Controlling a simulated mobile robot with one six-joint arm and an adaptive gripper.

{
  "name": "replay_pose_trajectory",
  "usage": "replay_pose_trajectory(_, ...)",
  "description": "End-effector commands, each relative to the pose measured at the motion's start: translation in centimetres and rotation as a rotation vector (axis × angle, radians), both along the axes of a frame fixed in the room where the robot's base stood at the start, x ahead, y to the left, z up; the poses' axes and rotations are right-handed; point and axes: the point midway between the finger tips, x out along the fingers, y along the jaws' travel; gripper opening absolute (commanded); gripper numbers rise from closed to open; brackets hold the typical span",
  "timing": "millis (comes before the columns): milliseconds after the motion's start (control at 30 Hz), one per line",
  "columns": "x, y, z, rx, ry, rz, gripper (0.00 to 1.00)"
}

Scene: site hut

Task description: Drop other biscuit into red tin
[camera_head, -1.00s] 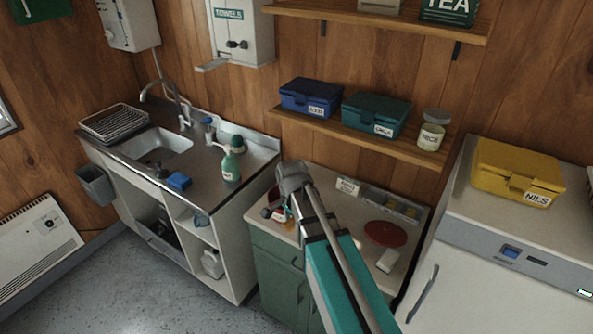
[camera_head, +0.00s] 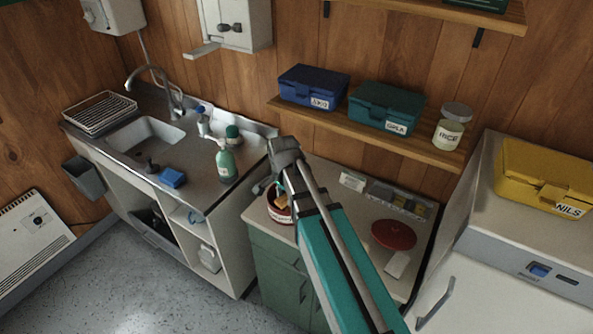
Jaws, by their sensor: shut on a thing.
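The red tin (camera_head: 280,217) stands open on the left end of the green cabinet's worktop, with a pale label on its front. My gripper (camera_head: 281,190) points down at the tin's mouth and is small and partly hidden by my own arm. It is shut on a golden-brown biscuit (camera_head: 283,201), which shows at the tin's rim. I cannot tell whether the biscuit touches the tin, or whether another biscuit lies inside. A round red lid (camera_head: 393,235) lies flat on the worktop to the right of my arm.
A divided tray (camera_head: 395,200) and a small sign (camera_head: 352,181) stand at the worktop's back. A white block (camera_head: 397,264) lies near the lid. The shelf above holds a blue box (camera_head: 313,88), a teal box (camera_head: 386,107) and a rice jar (camera_head: 452,127).

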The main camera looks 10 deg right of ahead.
Motion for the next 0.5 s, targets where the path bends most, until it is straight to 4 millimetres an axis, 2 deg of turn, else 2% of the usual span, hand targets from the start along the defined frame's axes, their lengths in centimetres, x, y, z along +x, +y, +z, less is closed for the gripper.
replay_pose_trajectory(500,0.5,-1.4,0.1,0.0,0.0,-0.016,0.25)
